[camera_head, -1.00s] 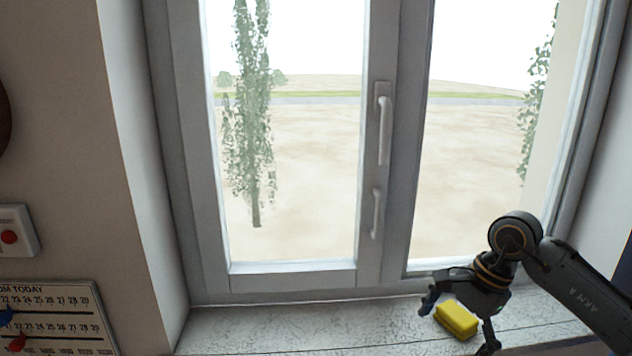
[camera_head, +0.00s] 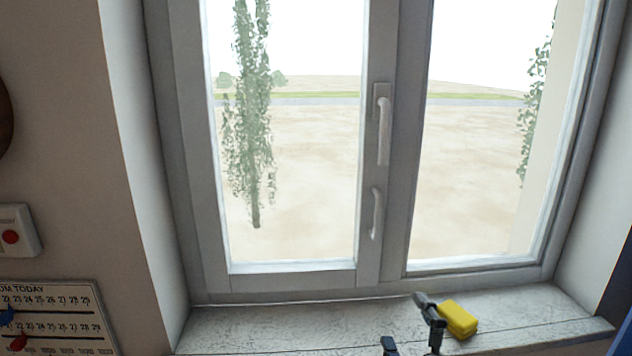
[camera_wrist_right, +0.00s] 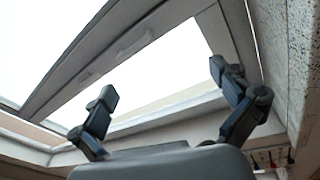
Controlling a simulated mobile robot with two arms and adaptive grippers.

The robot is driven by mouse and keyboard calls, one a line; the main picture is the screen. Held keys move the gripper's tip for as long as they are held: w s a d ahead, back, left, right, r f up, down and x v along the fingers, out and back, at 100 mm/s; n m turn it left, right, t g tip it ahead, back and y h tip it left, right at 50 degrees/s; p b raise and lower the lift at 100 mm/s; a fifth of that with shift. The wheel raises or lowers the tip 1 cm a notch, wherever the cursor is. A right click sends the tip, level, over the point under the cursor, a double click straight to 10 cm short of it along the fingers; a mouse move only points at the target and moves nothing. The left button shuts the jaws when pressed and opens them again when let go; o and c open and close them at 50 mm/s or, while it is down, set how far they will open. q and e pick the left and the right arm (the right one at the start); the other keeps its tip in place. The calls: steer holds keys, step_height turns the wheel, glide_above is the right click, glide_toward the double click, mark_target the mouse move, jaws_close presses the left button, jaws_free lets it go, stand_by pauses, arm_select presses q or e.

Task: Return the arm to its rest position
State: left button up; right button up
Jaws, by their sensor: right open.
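My right gripper (camera_head: 406,322) shows at the bottom edge of the head view, with only its fingers in sight. Its fingers are apart and nothing is between them. In the right wrist view the open gripper (camera_wrist_right: 172,95) is also empty, with the window behind it. A yellow block (camera_head: 457,319) lies on the window sill just right of the gripper. The rest of the right arm is out of the head view. My left gripper is not in view.
The window (camera_head: 385,250) is shut, with two white handles on its middle frame. The pale worn sill (camera_head: 260,325) is clear on the left. A calendar board (camera_head: 60,318) and a red button (camera_head: 11,237) are on the left wall.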

steer(key=s+d+f+m+g+h, duration=0.25)
steer(key=s+f+m+g, duration=0.2)
steer(key=f, duration=0.35)
steer(key=s+d+f+m+g+h, duration=0.25)
steer(key=s+d+f+m, duration=0.2)
steer(key=f, duration=0.35)
steer(key=s+a+f+m+g+y, duration=0.1)
steer(key=s+f+m+g, duration=0.3)
steer(key=s, duration=0.5)
steer(key=s+f+m+g, duration=0.1)
steer(key=s+f+g, duration=0.45)
steer(key=s, duration=0.35)
step_height(320, 180, down, 29)
steer(key=s, duration=0.3)
steer(key=s+d+f+g, duration=0.2)
steer(key=s+f, duration=1.2)
steer(key=s, duration=0.1)
steer(key=shift+s+d, duration=0.25)
steer(key=shift+d, duration=0.05)
